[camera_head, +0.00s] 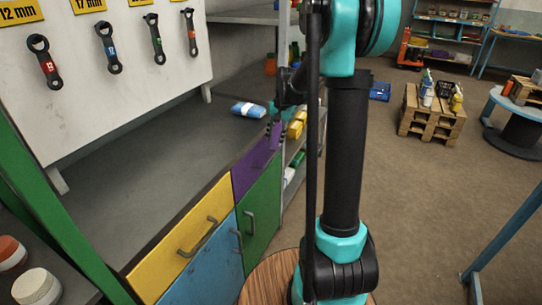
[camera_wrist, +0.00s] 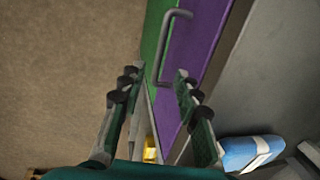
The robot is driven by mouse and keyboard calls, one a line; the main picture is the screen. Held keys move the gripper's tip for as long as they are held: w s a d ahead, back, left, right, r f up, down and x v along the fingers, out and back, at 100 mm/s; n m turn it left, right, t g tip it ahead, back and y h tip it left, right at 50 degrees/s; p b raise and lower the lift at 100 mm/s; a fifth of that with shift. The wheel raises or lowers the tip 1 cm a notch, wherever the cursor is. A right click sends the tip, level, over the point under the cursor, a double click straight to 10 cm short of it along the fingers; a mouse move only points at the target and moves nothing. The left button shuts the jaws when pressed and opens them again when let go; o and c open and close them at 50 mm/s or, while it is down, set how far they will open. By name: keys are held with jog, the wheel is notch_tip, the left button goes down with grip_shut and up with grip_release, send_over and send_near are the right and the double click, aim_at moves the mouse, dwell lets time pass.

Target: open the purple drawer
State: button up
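The purple drawer (camera_head: 243,180) is at the far end of the cabinet's top row, and its front looks closed. In the wrist view, the purple front (camera_wrist: 208,42) runs up from the middle. Its grey bar handle (camera_wrist: 163,48) stands out from the front. My gripper (camera_wrist: 156,74) is open, with its two fingers apart and nothing held. The handle's near end appears between the fingertips in the picture; I cannot tell whether they touch it. In the head view, my gripper (camera_head: 273,127) is beside the purple drawer, partly hidden by my arm, and the handle cannot be made out.
A yellow drawer (camera_head: 180,248) is nearer along the cabinet, with a blue door (camera_head: 208,268) and a green door (camera_head: 262,208) below. A blue and white sack (camera_head: 248,109) lies on the grey worktop (camera_head: 150,160).

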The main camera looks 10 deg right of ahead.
aim_at(271, 159)
jog(key=f, duration=0.3)
jog(key=a+f, duration=0.1)
jog(key=f, duration=0.2)
jog(key=w+f, duration=0.1)
jog(key=f, duration=0.2)
jog(key=shift+a+f, duration=0.15)
jog(key=shift+a, duration=0.1)
grip_shut()
